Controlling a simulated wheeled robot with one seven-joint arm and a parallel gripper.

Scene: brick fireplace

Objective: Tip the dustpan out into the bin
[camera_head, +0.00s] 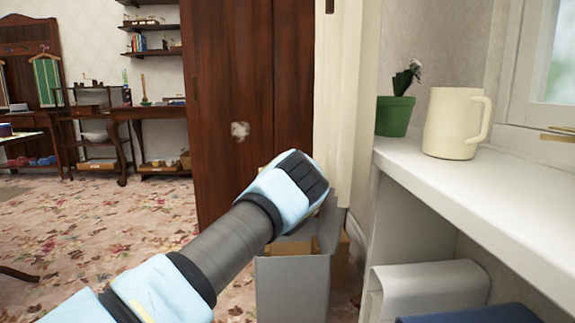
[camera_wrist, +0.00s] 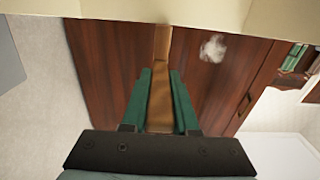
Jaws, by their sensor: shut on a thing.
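My gripper (camera_wrist: 162,75) has its green fingers shut on a brown handle (camera_wrist: 159,100), seen in the wrist view. The handle runs up to a cream edge (camera_wrist: 285,17) at the top, which looks like part of the dustpan. In the head view my arm's end (camera_head: 290,185) hides the fingers and the handle. A grey open-topped box, likely the bin (camera_head: 293,290), stands on the floor below my arm's end, partly hidden by it. A whitish fluffy clump (camera_head: 240,131) shows against the dark wardrobe, also in the wrist view (camera_wrist: 213,48); I cannot tell whether it is in the air.
A white counter (camera_head: 480,190) on the right holds a cream mug (camera_head: 455,123) and a green potted plant (camera_head: 396,115). The wardrobe (camera_head: 225,60) stands behind my arm. Patterned carpet (camera_head: 70,230) lies open at the left, with a desk (camera_head: 155,112) beyond.

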